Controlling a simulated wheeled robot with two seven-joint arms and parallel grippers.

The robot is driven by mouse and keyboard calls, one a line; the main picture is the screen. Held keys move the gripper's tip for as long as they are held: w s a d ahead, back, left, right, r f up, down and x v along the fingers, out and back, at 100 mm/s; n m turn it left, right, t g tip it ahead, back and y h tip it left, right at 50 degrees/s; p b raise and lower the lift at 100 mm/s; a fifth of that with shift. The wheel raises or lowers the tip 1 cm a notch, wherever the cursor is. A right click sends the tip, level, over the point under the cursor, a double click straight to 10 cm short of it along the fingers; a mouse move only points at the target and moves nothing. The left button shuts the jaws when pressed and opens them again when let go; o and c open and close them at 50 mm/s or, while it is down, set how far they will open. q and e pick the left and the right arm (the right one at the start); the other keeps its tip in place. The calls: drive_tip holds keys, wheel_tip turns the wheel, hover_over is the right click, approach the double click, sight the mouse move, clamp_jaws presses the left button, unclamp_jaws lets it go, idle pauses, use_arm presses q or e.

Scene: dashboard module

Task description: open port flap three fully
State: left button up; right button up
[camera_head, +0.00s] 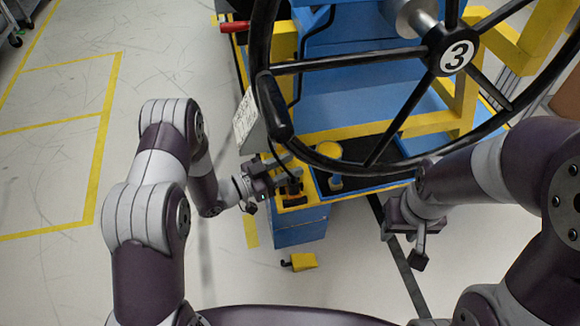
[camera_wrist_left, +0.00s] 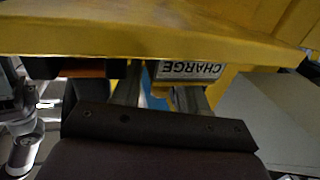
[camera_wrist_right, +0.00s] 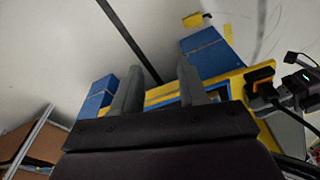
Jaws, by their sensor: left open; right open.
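I cannot make out port flap three for sure. My left gripper (camera_head: 284,174) is open at the front-left corner of the blue and yellow dashboard module (camera_head: 300,234), beside a small black and orange part (camera_head: 293,201). In the left wrist view, a yellow edge crosses above my open left fingers (camera_wrist_left: 158,88), and a white CHARGE label (camera_wrist_left: 189,70) shows behind them; the fingers hide what lies between. The orange part also shows in the right wrist view (camera_wrist_right: 261,76). My right gripper (camera_head: 406,246) is open and empty, apart from the module on its right front side.
A black steering wheel (camera_head: 384,61) with a 3 on its hub hangs over the module, close above my left gripper. A yellow knob (camera_head: 329,151) stands on the module's tray. A yellow wedge (camera_head: 301,261) lies on the floor in front.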

use_arm(q)
drive_tip(key=shift+w+d, duration=0.25)
drive_tip(key=shift+d, duration=0.1)
clamp_jaws()
drive_tip(key=shift+r, duration=0.1)
